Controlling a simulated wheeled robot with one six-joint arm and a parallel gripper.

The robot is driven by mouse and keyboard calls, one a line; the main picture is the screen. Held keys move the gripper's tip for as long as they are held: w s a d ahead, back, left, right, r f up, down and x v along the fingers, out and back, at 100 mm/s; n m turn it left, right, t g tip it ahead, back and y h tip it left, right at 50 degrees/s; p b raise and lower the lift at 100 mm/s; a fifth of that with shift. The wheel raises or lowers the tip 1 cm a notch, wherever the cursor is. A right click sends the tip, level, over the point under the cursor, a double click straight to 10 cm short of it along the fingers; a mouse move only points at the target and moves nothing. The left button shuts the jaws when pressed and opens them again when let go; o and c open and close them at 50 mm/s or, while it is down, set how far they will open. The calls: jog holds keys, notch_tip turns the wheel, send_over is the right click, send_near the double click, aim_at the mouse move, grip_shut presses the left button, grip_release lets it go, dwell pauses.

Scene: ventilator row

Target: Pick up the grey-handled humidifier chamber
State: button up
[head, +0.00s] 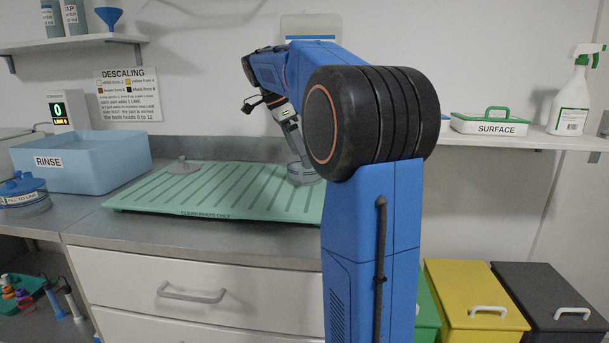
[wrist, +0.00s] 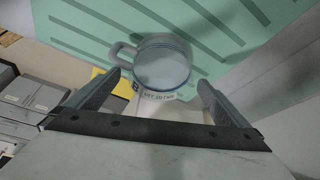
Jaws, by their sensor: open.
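The humidifier chamber (wrist: 163,64) is a clear, round, short vessel with a grey loop handle (wrist: 121,53) on its left in the wrist view and a printed label on its near side. In the head view the chamber (head: 304,175) is at the right part of the green draining mat (head: 237,192), partly hidden by my arm. My gripper (wrist: 160,84) is open, its two fingers spread on either side of the chamber's near edge. I see no clear contact. In the head view my gripper (head: 294,150) is just above the chamber, largely behind my arm.
A grey lid-like part (head: 183,166) lies on the mat's far left. A blue RINSE tub (head: 85,163) and a blue-lidded chamber (head: 24,196) stand left. A shelf at right holds a SURFACE box (head: 494,122) and spray bottle (head: 572,100). The mat's middle is clear.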

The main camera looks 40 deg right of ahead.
jog(key=shift+x, duration=2)
jog(key=shift+w, duration=0.1)
jog(key=c, duration=1.7)
jog(key=shift+w+a+r, duration=0.1)
jog(key=shift+a+r, duration=0.05)
jog(key=shift+r, duration=0.05)
